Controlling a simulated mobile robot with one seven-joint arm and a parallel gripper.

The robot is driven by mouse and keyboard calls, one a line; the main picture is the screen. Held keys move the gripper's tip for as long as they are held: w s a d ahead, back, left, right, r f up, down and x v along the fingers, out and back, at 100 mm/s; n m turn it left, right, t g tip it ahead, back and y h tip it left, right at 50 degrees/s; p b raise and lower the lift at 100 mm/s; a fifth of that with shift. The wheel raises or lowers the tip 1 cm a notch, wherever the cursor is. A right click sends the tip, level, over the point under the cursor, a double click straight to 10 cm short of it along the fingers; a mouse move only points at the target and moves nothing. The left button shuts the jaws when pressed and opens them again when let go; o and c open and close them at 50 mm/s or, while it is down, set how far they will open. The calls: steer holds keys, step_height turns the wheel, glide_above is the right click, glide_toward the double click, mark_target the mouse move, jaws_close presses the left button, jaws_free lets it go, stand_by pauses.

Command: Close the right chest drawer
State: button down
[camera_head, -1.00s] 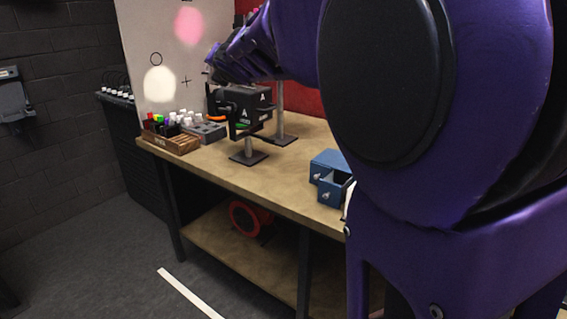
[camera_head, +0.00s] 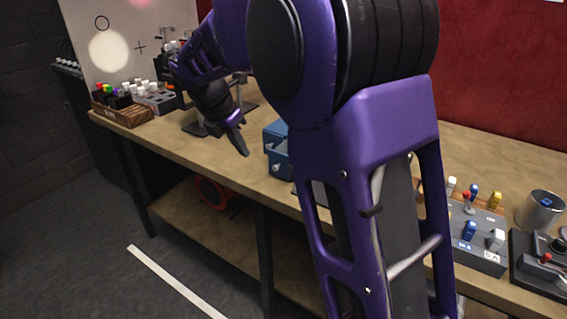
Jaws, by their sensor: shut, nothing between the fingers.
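A small blue drawer chest (camera_head: 273,136) stands on the wooden workbench, partly hidden behind my purple arm. One drawer (camera_head: 279,163) with a pale round knob sticks out of its front toward the bench's front edge. How far it is pulled out, and any drawer to its right, is hidden by my arm. My gripper (camera_head: 241,150) is shut and empty. It points down, to the left of the chest in the picture and apart from it.
A wooden marker box (camera_head: 124,115) and a grey block rack stand at the far left. A switch panel (camera_head: 480,240) and a metal cup (camera_head: 541,209) stand at the right. A red ring-shaped thing (camera_head: 212,195) lies on the lower shelf.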

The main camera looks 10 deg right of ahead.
mark_target(286, 151)
steer(key=x, duration=0.4)
steer(key=d+b+x, duration=0.1)
steer(key=x, duration=0.2)
steer(key=d+r+b+x, duration=0.1)
steer(key=x, duration=0.3)
steer(key=shift+w+d+f, duration=0.3)
steer(key=shift+d+f, duration=0.05)
steer(key=shift+w+d+g, duration=0.3)
steer(key=shift+d, duration=0.05)
steer(key=shift+r, duration=0.1)
steer(key=shift+w+d+r, duration=0.1)
steer(key=shift+w+d, duration=0.05)
steer(key=w+d+p, duration=0.5)
steer(key=shift+r, duration=0.1)
steer(key=shift+w+d+p, duration=0.35)
steer(key=shift+w+d, duration=0.05)
steer(key=shift+d, duration=0.05)
